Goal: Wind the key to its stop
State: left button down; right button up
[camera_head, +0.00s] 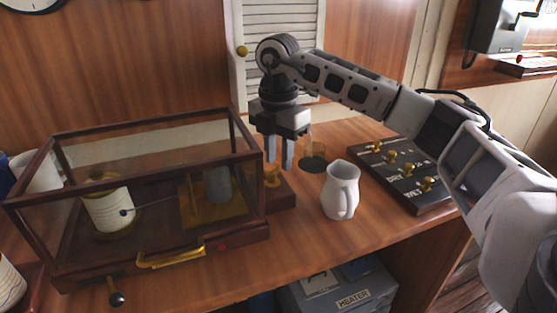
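A glazed wooden case (52,136) stands on the left of the desk, with a white drum (108,210) and brass-and-grey works (217,186) inside. A small brass piece (272,177) stands on a wooden block at the case's right end; it may be the key, but it is too small to tell. My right gripper (279,166) points down just above this piece, its two fingers apart with a gap between them. I cannot tell whether the fingertips touch the brass. My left gripper is not in view.
A white jug (341,190) stands close to the right of my gripper, in front of a small glass (312,157). A dark panel with brass knobs (404,168) lies further right. A black-knobbed lever (115,297) projects at the case's front.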

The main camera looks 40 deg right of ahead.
jog(key=shift+f, duration=0.75)
grip_shut()
